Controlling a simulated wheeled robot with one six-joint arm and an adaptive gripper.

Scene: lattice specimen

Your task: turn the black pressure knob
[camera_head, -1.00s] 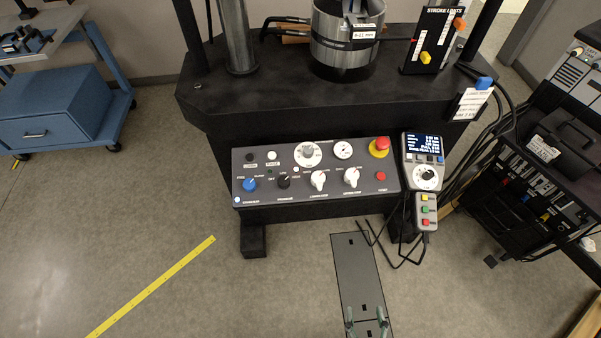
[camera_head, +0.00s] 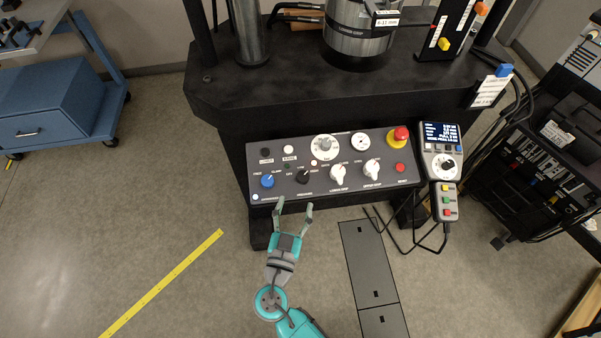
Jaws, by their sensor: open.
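The black pressure knob (camera_head: 303,176) is on the lower row of the grey control panel (camera_head: 325,198), between a blue knob (camera_head: 267,180) and a white knob (camera_head: 338,174). My gripper (camera_head: 293,206) is open and empty. Its two fingers point up the picture toward the panel's lower edge, just below the black knob. The fingertips look apart from the knob. Nothing hides the knob.
A second white knob (camera_head: 372,168), a red button (camera_head: 399,168) and a red emergency stop (camera_head: 401,133) are also on the panel. A handheld controller (camera_head: 440,155) with hanging cables is at its right. The floor left of my arm is clear apart from a yellow strip (camera_head: 165,283).

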